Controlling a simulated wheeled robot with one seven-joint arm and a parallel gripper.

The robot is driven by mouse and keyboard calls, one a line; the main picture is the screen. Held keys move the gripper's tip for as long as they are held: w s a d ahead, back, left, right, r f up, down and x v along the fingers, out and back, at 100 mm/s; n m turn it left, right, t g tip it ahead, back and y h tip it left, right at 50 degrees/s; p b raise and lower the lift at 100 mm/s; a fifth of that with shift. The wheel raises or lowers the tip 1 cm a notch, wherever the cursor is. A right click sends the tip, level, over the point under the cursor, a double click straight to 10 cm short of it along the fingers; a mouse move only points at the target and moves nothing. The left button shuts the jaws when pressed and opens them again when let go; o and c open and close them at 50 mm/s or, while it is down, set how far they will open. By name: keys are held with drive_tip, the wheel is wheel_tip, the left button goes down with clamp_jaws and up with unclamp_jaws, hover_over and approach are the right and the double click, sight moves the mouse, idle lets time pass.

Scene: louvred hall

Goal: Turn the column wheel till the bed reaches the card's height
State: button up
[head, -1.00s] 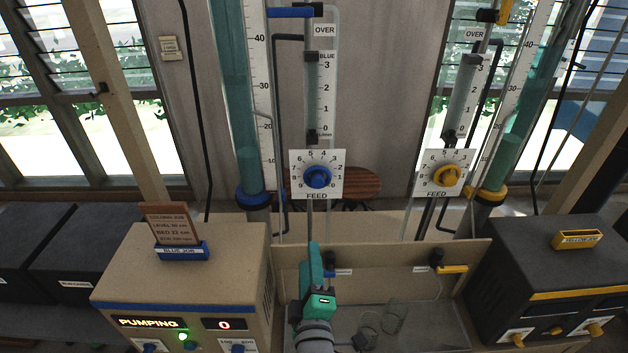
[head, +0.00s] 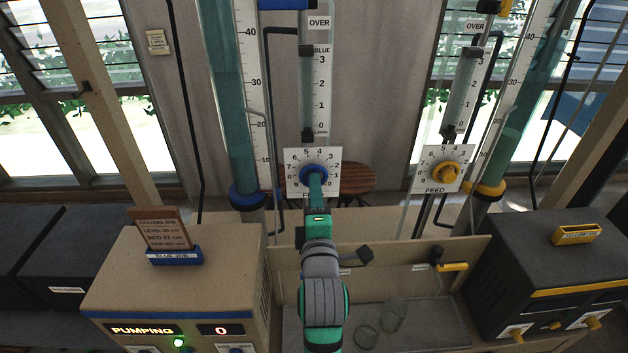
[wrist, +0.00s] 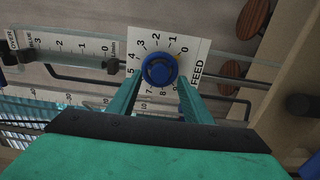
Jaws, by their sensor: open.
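The blue wheel (head: 313,174) sits on a white numbered FEED plate (head: 331,183) below a scaled tube marked BLUE (head: 316,95). My gripper (head: 316,186) is in front of the wheel. In the wrist view, the open fingers (wrist: 157,92) point at the wheel (wrist: 160,70), one to each side; contact cannot be told. The teal-filled column (head: 231,105) with a blue collar stands left, beside a centimetre-like scale (head: 252,75). I cannot make out the bed's top. The brown card (head: 163,229) reads COLUMN JOB, with BED 22 cm, in a blue holder (head: 175,256).
The tan blue-striped cabinet (head: 185,285) shows PUMPING and 0, with a green light lit. A similar yellow wheel (head: 446,173) and column stand right. A dark yellow-striped cabinet (head: 540,275) is at the right. Glass beakers (head: 390,315) stand in the tray below my arm.

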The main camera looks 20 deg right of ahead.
drive_tip(key=shift+x, duration=1.7)
drive_tip(key=shift+d, duration=0.1)
